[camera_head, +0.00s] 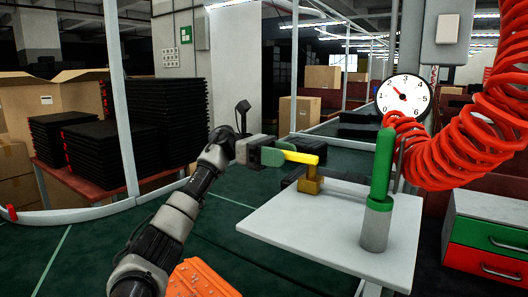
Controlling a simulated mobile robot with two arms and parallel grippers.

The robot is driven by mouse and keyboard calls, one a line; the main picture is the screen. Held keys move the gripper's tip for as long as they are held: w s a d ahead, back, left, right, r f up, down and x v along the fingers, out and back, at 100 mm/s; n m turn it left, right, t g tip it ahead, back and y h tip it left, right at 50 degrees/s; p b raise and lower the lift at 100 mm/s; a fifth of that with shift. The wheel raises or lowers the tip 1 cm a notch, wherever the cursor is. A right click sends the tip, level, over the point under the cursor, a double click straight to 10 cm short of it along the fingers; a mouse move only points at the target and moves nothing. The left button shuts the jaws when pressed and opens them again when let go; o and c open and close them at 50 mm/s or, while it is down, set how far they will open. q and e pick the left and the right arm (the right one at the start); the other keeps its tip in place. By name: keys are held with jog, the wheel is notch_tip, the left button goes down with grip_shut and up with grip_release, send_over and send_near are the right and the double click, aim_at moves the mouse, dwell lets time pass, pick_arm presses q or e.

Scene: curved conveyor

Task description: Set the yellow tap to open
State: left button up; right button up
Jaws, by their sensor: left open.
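The yellow tap (311,184) stands near the far left edge of a white table (320,235). Its lever points left, roughly level, toward my left gripper (289,157). My left gripper has green fingers and comes in from the left. The green fingers overlap the left end of the lever in the picture. The gripper is open, and I cannot tell whether it touches the lever. My right gripper is not in view.
A tall green and grey cylinder (377,228) stands on the table, right of the tap. A round gauge (404,97) is behind. A red coiled hose (490,110) hangs at right. An orange crate (200,280) is at bottom, a drawer unit (490,235) at right.

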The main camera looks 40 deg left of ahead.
pick_arm(q)
jog(key=s+a, duration=0.1)
jog(key=a, duration=0.7)
jog(key=shift+s+a, duration=0.25)
jog(key=shift+s, duration=0.1)
